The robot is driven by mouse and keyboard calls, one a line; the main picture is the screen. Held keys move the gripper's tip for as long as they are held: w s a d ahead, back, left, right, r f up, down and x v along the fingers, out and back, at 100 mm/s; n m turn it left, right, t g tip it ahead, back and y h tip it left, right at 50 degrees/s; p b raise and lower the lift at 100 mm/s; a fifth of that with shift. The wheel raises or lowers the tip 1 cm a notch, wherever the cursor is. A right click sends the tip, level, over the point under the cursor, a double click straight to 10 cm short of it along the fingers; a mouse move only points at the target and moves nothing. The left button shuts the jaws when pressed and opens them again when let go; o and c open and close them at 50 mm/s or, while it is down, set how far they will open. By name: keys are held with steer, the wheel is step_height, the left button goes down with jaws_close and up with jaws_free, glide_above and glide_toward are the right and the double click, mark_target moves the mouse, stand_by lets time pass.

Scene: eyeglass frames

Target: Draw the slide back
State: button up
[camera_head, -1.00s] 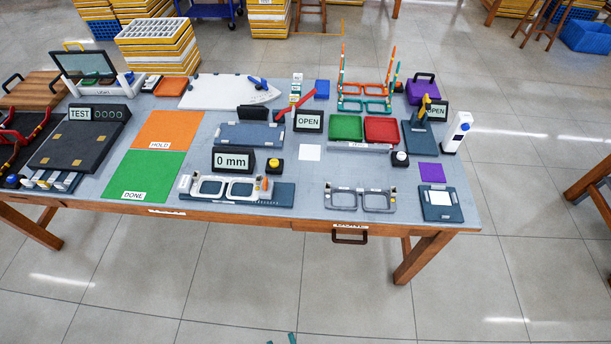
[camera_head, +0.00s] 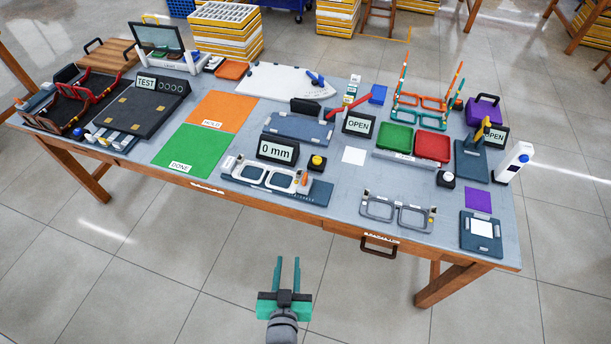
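A measuring fixture with a blue-grey base (camera_head: 320,192) lies at the front edge of the table, in the middle of the head view. A pale two-lens piece (camera_head: 254,184) sits on it, with a small upright orange part (camera_head: 304,181) at its right end. I cannot tell which part is the slide. A dark display (camera_head: 278,150) behind it reads 0 mm. My gripper (camera_head: 287,260) is low in front of the table, over the floor in the picture. Its two fingers are apart with nothing between them, clear of the fixture.
A yellow button (camera_head: 317,162) stands right behind the fixture. A grey eyeglass frame (camera_head: 397,215) lies to its right, above a drawer handle (camera_head: 379,247). Green (camera_head: 183,149) and orange mats lie to the left. The wooden table edge runs between my gripper and the fixture.

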steer(key=w+r+m+h, duration=0.1)
steer(key=w+r, duration=0.2)
steer(key=w, duration=0.7)
steer(key=m+h, duration=0.2)
steer(key=h, duration=0.1)
glide_toward(304, 177)
steer(key=shift+g, duration=0.5)
steer(key=x, duration=0.7)
steer(key=r+x, duration=0.1)
steer(key=x, duration=0.2)
steer(key=shift+w+d+f, duration=0.1)
steer(key=shift+w+f, duration=0.1)
steer(key=shift+w, duration=0.3)
jaws_close()
